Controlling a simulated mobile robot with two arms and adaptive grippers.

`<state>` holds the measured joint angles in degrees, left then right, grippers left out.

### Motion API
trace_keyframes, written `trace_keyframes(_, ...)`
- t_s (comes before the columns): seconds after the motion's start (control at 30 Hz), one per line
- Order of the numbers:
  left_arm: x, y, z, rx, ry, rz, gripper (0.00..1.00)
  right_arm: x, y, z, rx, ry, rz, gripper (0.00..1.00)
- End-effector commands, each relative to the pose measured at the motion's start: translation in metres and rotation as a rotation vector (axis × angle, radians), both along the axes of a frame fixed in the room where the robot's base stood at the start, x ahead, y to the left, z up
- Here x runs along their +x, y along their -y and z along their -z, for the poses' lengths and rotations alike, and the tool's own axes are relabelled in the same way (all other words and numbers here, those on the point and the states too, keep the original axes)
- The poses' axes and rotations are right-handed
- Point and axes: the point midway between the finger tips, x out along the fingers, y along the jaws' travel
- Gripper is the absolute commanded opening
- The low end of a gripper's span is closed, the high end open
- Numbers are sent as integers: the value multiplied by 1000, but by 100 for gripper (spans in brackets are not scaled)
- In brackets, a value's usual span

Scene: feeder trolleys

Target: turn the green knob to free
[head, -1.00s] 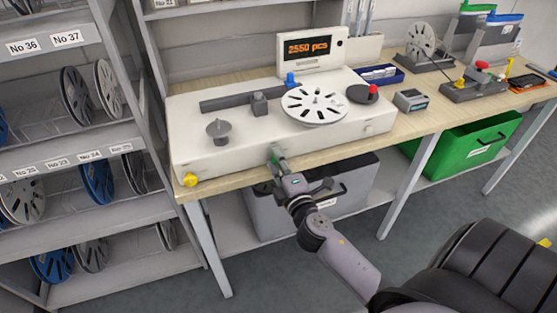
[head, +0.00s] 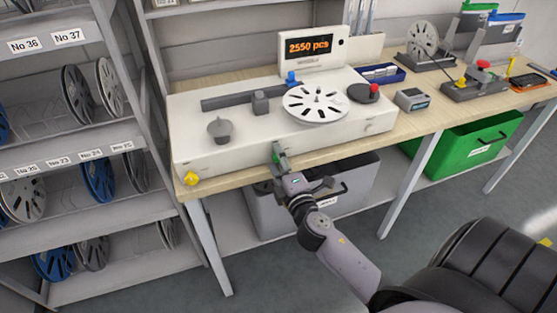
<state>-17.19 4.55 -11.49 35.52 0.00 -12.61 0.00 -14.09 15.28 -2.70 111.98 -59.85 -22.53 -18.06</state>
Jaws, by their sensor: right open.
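The green knob (head: 276,155) is on the front face of the white reel-counting machine (head: 225,149), low and near its middle. It is small and partly hidden by my gripper, so its turned position cannot be read. My right gripper (head: 279,160) is at the knob, with its fingers open around or just beside it; I cannot tell whether they touch it. My left gripper is out of view.
A reel (head: 316,104) lies on top, and the display (head: 312,51) reads 2550 pcs. A grey bin (head: 262,213) stands under the bench, behind my arm. A reel shelf (head: 150,165) stands close on the left.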

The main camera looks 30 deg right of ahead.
Motion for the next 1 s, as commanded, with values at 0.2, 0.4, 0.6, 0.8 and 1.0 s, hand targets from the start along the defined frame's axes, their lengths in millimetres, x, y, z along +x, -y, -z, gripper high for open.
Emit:
trace_keyframes(0.2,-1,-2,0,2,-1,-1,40,-6,-1,1,2,-1,0,46)
trace_keyframes(0.4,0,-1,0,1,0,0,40,-37,-9,2,4,-3,1,46)
trace_keyframes(0.6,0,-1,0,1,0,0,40,-83,-19,2,7,-3,4,46)
trace_keyframes(0.8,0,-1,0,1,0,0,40,-105,-25,0,5,5,5,46)
trace_keyframes(1.0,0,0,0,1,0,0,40,-115,-27,0,1,0,2,46)
